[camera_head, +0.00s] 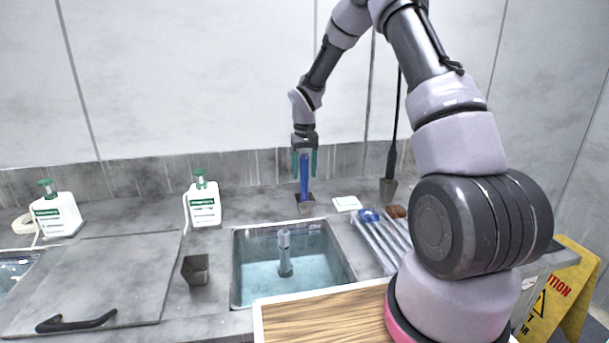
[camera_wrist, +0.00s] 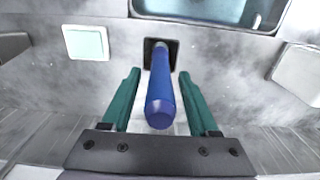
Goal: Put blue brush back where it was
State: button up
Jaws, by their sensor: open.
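The blue brush (camera_head: 304,176) stands upright in a small dark square holder (camera_head: 305,203) behind the sink. In the wrist view the blue handle (camera_wrist: 160,100) rises from the dark holder (camera_wrist: 153,52) between my green fingers. My gripper (camera_head: 304,163) is above the holder, pointing down, with its fingers on either side of the handle. In the wrist view my gripper (camera_wrist: 162,100) is open, with gaps between each finger and the handle. The brush's lower end is hidden inside the holder.
A water-filled sink (camera_head: 238,270) holds an upright grey item (camera_head: 284,252). An empty dark holder (camera_head: 195,270) stands left of it. Soap bottles (camera_head: 203,204) (camera_head: 57,216), a white pad (camera_head: 347,203), a drain rack (camera_head: 380,240) and a wooden board (camera_head: 325,318) surround it.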

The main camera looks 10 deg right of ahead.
notch_tip(320, 180, up, 10)
jog(key=shift+r, duration=0.25)
jog(key=s+d+r+m+t, duration=0.2)
jog(key=s+d+r+t, duration=0.15)
jog(key=s+r, duration=1.3)
jog(key=s+d+r+m+t+y, duration=0.1)
jog(key=s+r+t, duration=0.1)
jog(key=s, duration=0.6)
jog(key=s+d+r+m+t+y, duration=0.1)
jog(key=s+r, duration=0.1)
jog(key=s, duration=0.6)
jog(key=shift+s+d+t, duration=0.15)
jog(key=shift+s+t, duration=0.1)
jog(key=shift+t, duration=0.1)
